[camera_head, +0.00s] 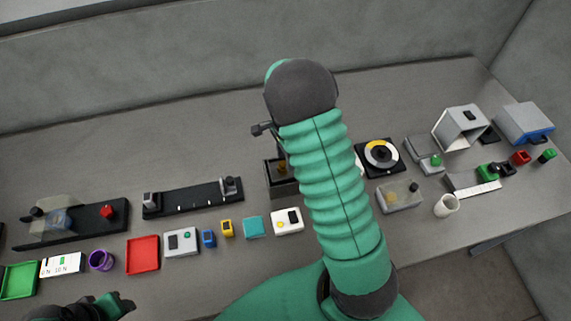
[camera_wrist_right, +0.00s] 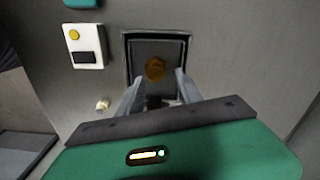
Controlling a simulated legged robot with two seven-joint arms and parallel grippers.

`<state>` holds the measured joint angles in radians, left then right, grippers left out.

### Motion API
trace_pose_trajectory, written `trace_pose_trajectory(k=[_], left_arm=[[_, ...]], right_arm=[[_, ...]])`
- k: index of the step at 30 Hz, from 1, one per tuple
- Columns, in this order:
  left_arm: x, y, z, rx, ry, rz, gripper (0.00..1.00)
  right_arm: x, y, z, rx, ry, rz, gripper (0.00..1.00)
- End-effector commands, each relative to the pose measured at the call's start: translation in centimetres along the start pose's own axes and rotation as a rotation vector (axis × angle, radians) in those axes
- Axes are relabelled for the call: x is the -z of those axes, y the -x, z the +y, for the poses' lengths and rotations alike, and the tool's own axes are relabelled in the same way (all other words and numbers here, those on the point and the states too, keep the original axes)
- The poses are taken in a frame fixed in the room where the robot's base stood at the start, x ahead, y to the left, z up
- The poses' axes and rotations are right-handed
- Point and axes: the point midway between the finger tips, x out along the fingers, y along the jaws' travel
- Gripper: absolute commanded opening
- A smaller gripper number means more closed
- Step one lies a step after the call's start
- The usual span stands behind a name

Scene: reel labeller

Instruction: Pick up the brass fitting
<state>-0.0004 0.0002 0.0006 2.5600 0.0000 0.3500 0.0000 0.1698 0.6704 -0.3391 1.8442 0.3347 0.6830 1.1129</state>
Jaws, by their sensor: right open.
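The brass fitting (camera_wrist_right: 155,68) is a round, dull gold piece inside a square dark box (camera_wrist_right: 186,44) in the right wrist view. In the head view a bit of the fitting (camera_head: 282,169) shows in the box (camera_head: 282,189), partly covered by my right arm. My right gripper (camera_wrist_right: 159,80) is open, its two fingers pointing at the box with the fitting ahead between them. No contact with the fitting can be made out. My left gripper (camera_head: 112,304) is at the bottom left of the head view, mostly cut off, its jaws unclear.
A white two-button box (camera_head: 287,222) and a teal pad (camera_head: 253,227) lie in front of the dark box. A black rail fixture (camera_head: 193,198) is to its left. A black dial unit (camera_head: 380,157) and a clear box (camera_head: 399,197) are to the right of my arm.

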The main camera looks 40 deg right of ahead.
Motion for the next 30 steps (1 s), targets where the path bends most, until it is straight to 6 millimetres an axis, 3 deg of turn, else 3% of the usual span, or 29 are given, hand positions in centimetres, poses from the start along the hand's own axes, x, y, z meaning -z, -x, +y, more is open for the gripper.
trace_pose_trajectory(k=[4,12,21,30], left_arm=[[0.2,0.6,0.0,0.0,0.001,0.0,0.47],[0.1,0.6,0.0,0.0,0.001,0.0,0.47],[0.1,0.6,0.0,0.0,0.001,0.0,0.47],[0.1,0.6,0.0,0.0,0.001,0.0,0.47]], right_arm=[[-0.4,-2.2,0.1,-0.002,0.002,0.003,0.42],[-0.3,-2.8,0.0,0.0,0.003,0.001,0.41],[0.1,-2.9,-0.1,0.0,0.003,-0.002,0.01],[-0.3,-2.7,0.0,0.001,0.002,0.002,0.0]])
